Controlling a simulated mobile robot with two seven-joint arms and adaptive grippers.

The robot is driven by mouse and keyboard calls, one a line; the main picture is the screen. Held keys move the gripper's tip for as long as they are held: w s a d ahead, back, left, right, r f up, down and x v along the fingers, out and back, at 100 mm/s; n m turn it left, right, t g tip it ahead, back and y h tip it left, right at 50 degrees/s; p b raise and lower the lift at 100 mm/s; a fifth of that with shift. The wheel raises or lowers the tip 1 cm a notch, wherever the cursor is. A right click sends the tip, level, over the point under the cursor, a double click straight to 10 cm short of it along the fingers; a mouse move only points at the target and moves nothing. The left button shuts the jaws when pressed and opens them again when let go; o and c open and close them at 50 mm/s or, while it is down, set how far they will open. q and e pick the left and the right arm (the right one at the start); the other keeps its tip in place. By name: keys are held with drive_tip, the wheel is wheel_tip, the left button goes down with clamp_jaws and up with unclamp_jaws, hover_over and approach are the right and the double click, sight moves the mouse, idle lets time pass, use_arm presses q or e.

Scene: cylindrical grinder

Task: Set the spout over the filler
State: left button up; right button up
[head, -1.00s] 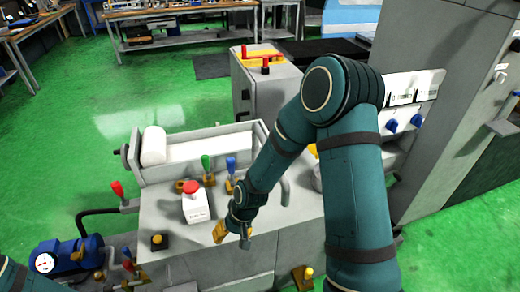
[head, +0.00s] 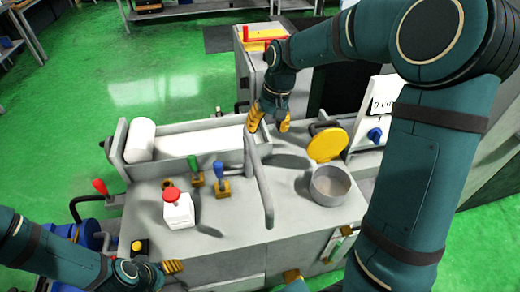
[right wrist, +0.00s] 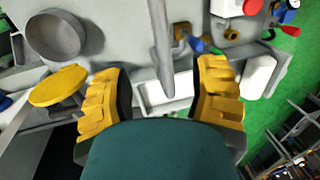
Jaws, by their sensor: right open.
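The spout (head: 262,185) is a grey bent pipe. It rises beside the trough and its free arm reaches toward the front of the machine top, left of the filler. The filler (head: 331,186) is a round grey open cup with its yellow lid (head: 327,145) tipped up behind it. My right gripper (head: 268,122) is open at the spout's far end. In the right wrist view the spout (right wrist: 161,45) lies between the spread yellow fingers, with no grip on it. My left gripper (head: 160,272) is at the front left, partly seen; its opening is unclear.
A white box with a red button (head: 178,208) and green and blue levers (head: 208,178) stand left of the spout. A trough with a white roll (head: 139,140) lies behind them. A panel with a blue knob (head: 375,134) is at the right. Bare top lies between spout and filler.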

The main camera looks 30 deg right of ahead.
sight(258, 160)
drive_tip(key=a+f, duration=0.1)
drive_tip(key=f, duration=0.3)
drive_tip(key=f+b, duration=0.1)
drive_tip(key=f, duration=0.4)
drive_tip(key=a+f, duration=0.1)
drive_tip(key=f, duration=0.3)
drive_tip(key=shift+w+a+f, duration=0.15)
drive_tip(key=shift+w+a, duration=0.1)
drive_tip(key=shift+a, duration=0.1)
clamp_jaws()
